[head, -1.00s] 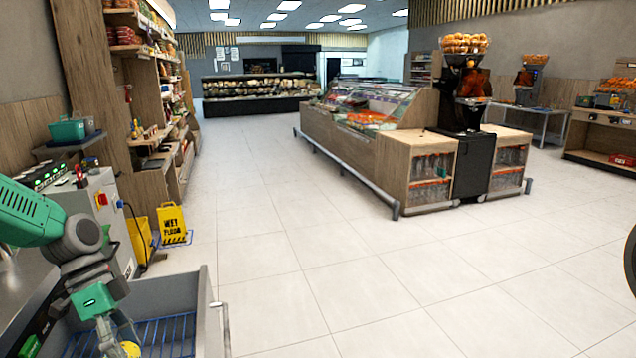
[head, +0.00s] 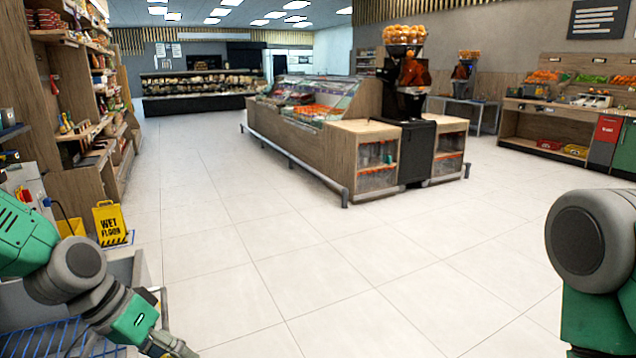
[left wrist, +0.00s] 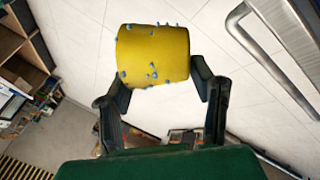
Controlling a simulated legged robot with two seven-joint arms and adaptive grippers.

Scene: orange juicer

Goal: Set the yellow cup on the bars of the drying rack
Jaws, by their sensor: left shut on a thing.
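A yellow cup (left wrist: 153,52) with blue specks shows in the left wrist view. My left gripper (left wrist: 160,82) is shut on it, one finger on each side, and floor tiles show behind it. In the head view, my left gripper (head: 168,345) is at the bottom edge, right of the grey basin, and the cup is out of frame. The drying rack (head: 50,340), with blue bars, is at the lower left, partly hidden by my left arm. My right arm shows at the right edge; its gripper is out of view.
A metal handle (left wrist: 275,65) runs close to the right of the cup in the left wrist view. A yellow wet floor sign (head: 110,223) stands beyond the basin. Shelves (head: 75,110) line the left side. The tiled floor (head: 330,260) ahead is clear.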

